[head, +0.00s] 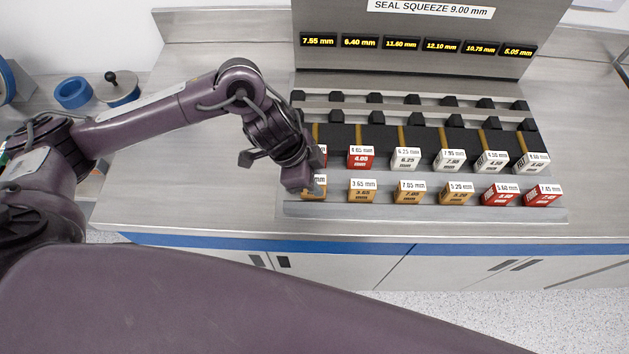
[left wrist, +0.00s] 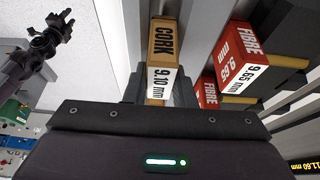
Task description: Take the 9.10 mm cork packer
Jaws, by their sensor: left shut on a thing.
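The 9.10 mm cork packer (left wrist: 162,48) is a tan block with a white label reading CORK 9.10 mm in the left wrist view. In the head view it is the leftmost block of the front row (head: 317,191), partly hidden by my left gripper. My left gripper (head: 303,188) is shut on this packer, with its dark fingers on either side of it in the left wrist view. The packer is still at its place in the row. A dark arm end at the upper left of the left wrist view may be my right gripper (left wrist: 42,45); its jaws are unclear.
Red fibre blocks, one marked 9.65 mm (left wrist: 240,62), stand close beside the packer. Several tan, red and white blocks fill the rack (head: 425,212). A panel (head: 410,40) with yellow readouts stands behind. The counter left of the rack (head: 180,180) is clear.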

